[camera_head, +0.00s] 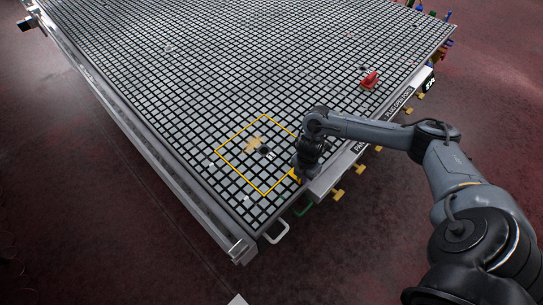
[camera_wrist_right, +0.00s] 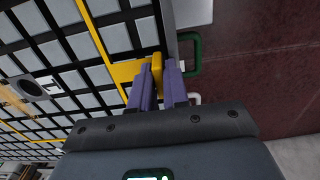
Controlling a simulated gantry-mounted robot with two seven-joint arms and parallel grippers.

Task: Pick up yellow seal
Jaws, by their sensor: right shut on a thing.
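The yellow seal (camera_wrist_right: 157,70) is a small yellow piece between the purple fingers of my right gripper (camera_wrist_right: 161,85), which is shut on it. In the head view the seal (camera_head: 295,176) shows as a small patch of yellow under my right gripper (camera_head: 301,173), at the right corner of the yellow square outline, by the table's near edge. Much of it is hidden by the fingers. I cannot tell whether it touches the table. My left gripper is in neither view.
The grid table (camera_head: 210,75) is mostly bare. Inside the yellow square outline (camera_head: 240,132) are a tan patch (camera_head: 253,143) and a dark round fitting (camera_head: 264,150). A red object (camera_head: 370,79) sits near the right edge. Green (camera_head: 302,208) and white (camera_head: 275,234) handles stick out from the near edge.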

